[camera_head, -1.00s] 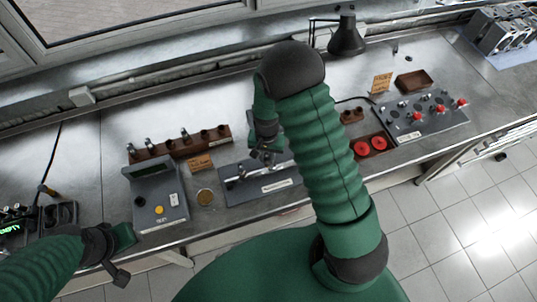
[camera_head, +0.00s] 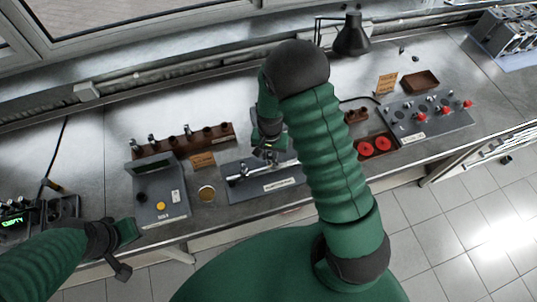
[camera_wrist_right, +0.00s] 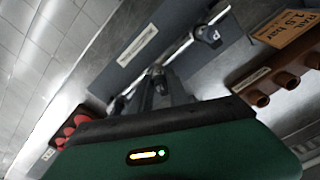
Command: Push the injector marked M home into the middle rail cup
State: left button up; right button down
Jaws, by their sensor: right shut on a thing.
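The fuel rail, a bright bar on a grey labelled plate (camera_head: 283,184), lies mid-bench; the plate and bar also show in the wrist view (camera_wrist_right: 135,50). My right gripper (camera_head: 268,150) is at the middle of the rail. In the wrist view its fingers (camera_wrist_right: 160,84) are shut on a small dark part, apparently the injector. Its M marking and the cup below are hidden, so I cannot tell how deep it sits. An injector marked P (camera_wrist_right: 208,36) stands at the rail's left end as the head view has it. My left gripper (camera_head: 122,245) is over the front edge, away from the rail.
A brown injector rack (camera_head: 207,138) stands behind the rail, with a card (camera_head: 202,160) before it. A grey test box (camera_head: 160,196) is left. Red discs in a tray (camera_head: 385,139) and a knob panel (camera_head: 440,120) are right. My right arm covers the bench between.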

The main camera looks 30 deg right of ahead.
jog(key=shift+d+f, duration=0.4)
jog(key=shift+d, duration=0.3)
pick_arm(q)
jog(key=shift+d+f+b, duration=0.35)
pick_arm(e)
jog(key=shift+f, duration=0.1)
pick_arm(q)
jog(key=shift+a+f, duration=0.2)
jog(key=shift+a, duration=0.05)
pick_arm(e)
jog(key=shift+d+f, duration=0.1)
jog(key=shift+f, duration=0.1)
pick_arm(q)
jog(key=shift+f, duration=0.1)
pick_arm(e)
jog(key=shift+d, duration=0.15)
pick_arm(q)
jog(key=shift+d, duration=0.2)
pick_arm(e)
jog(key=shift+d+f, duration=0.1)
jog(key=shift+d, duration=0.05)
pick_arm(q)
jog(key=shift+a, duration=0.1)
pick_arm(e)
jog(key=shift+a, duration=0.2)
